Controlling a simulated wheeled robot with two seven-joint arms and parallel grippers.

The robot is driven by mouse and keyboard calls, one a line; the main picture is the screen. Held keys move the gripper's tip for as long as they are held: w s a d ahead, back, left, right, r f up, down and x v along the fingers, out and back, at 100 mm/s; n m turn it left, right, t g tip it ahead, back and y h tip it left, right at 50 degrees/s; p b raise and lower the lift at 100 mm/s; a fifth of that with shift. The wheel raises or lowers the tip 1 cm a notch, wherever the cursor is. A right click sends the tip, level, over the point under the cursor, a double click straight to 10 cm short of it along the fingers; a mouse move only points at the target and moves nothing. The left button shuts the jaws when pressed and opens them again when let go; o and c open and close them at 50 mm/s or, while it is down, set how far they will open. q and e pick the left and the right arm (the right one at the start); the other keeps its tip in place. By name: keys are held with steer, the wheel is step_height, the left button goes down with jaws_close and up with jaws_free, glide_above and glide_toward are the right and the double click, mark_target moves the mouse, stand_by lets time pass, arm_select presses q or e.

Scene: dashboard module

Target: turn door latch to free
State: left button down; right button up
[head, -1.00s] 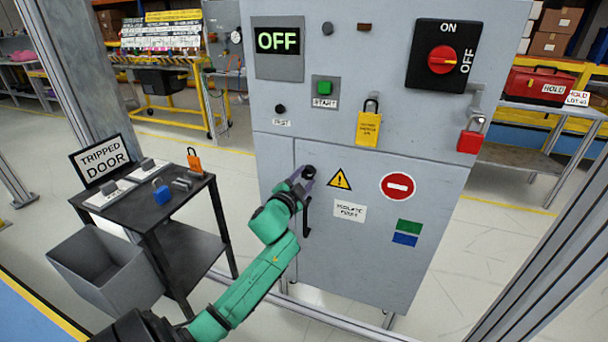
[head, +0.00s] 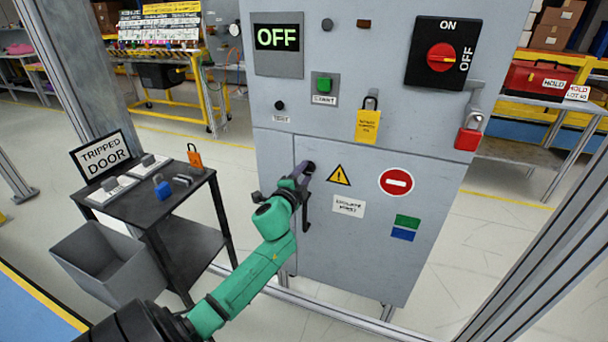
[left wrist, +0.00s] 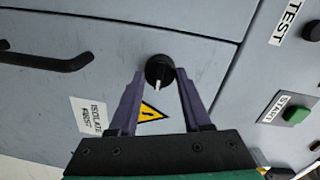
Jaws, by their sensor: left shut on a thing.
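The door latch is a round black knob (head: 309,168) at the upper left corner of the grey cabinet door (head: 345,260). In the left wrist view the latch (left wrist: 159,70) shows a small pale tab at its lower side. My left gripper (head: 304,173) is at the latch, its purple fingers on either side of it. In the left wrist view the gripper (left wrist: 159,76) is closed in on the knob. The fingers partly hide the latch in the head view. The door lies flush with its frame. My right gripper is not in view.
A black door handle (head: 306,214) is just below the latch, close to my left wrist. The cabinet display (head: 278,38) reads OFF. A yellow-tagged padlock (head: 367,126) hangs above the door.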

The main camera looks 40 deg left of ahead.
arm_select(q)
steer(key=shift+c, duration=1.8)
jaws_free()
steer(key=shift+s, duration=0.1)
steer(key=v, duration=1.4)
steer(key=shift+s+d, duration=0.15)
